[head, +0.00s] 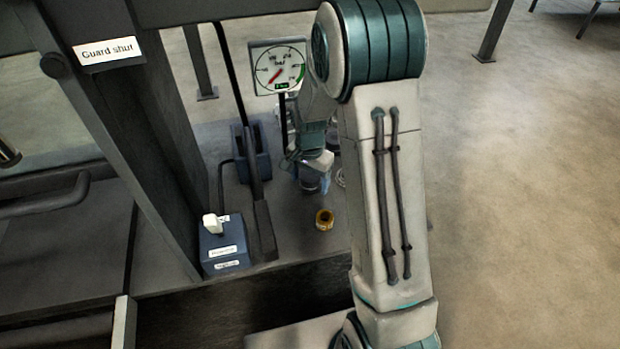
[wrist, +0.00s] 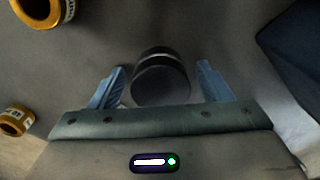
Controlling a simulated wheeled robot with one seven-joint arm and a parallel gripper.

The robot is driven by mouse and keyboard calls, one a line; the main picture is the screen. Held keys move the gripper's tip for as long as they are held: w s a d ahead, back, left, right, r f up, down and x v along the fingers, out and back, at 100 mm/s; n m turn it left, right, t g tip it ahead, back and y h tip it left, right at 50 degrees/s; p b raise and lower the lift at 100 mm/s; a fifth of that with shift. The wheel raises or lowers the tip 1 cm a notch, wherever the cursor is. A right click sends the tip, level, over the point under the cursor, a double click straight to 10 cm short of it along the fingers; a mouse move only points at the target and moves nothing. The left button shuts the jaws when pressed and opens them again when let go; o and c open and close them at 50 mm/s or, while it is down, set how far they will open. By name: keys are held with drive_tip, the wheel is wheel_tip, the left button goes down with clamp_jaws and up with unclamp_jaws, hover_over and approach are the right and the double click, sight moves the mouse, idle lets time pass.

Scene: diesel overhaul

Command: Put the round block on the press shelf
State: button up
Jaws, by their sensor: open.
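A dark round block (wrist: 161,78), a short cylinder with a lighter band, stands in the wrist view between the two blue fingers of my gripper (wrist: 158,70). The gripper is open, with a gap visible on each side of the block. In the head view my gripper (head: 316,180) is low over the grey bench (head: 290,235), beyond my arm. A dark round shape (head: 310,182) shows beside its fingers, partly hidden. I cannot make out the press shelf for certain; the dark press frame (head: 150,140) stands at the left.
A brass ring (head: 324,220) stands on the bench in front of my gripper; two labelled brass rings (wrist: 42,10) (wrist: 16,121) show at left in the wrist view. A blue switch box (head: 223,246), a lever (head: 262,215) and a dial gauge (head: 278,68) are near the press.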

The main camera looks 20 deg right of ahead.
sight(310, 176)
wheel_tip(310, 176, up, 8)
drive_tip(key=shift+f, duration=0.15)
drive_tip(key=s+r+n+t, duration=0.1)
drive_tip(key=s+r+n, duration=0.3)
drive_tip(key=s, duration=0.6)
drive_tip(key=s+r+n+t, duration=0.2)
drive_tip(key=s+r+n, duration=0.3)
drive_tip(key=s, duration=0.6)
drive_tip(key=shift+r, duration=0.85)
